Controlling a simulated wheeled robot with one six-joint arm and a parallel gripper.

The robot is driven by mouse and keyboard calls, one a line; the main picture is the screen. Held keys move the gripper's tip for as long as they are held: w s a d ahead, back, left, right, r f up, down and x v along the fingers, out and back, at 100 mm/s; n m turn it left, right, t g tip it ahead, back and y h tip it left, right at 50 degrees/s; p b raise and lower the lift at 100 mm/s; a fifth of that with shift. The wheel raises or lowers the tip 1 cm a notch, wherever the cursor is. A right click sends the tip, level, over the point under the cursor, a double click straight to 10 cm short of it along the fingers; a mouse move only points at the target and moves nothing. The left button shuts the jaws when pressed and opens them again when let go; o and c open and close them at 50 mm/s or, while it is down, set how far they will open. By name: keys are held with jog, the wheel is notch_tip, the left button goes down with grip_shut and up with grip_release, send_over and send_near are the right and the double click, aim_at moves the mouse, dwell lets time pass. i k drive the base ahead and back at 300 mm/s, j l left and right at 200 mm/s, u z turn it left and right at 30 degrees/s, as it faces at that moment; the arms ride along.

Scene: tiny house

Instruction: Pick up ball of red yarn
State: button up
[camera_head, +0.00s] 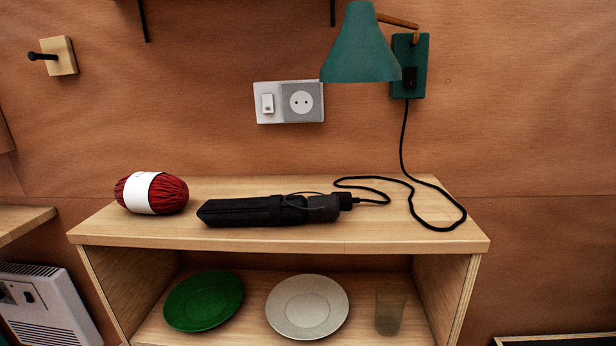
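The ball of red yarn (172,194) lies on its side at the left end of the wooden shelf unit's top (130,232). It is dark red with a white paper band around its left half. Nothing covers it. My gripper is not in view.
The long black object (265,211), like a folded umbrella, lies mid-top. A black cord (440,228) runs from the green wall lamp (362,48) to its right end. Below are a green plate (203,300), a white plate (307,306) and a glass (389,312).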

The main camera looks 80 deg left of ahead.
aim_at(141, 192)
jog(key=u, duration=2.7)
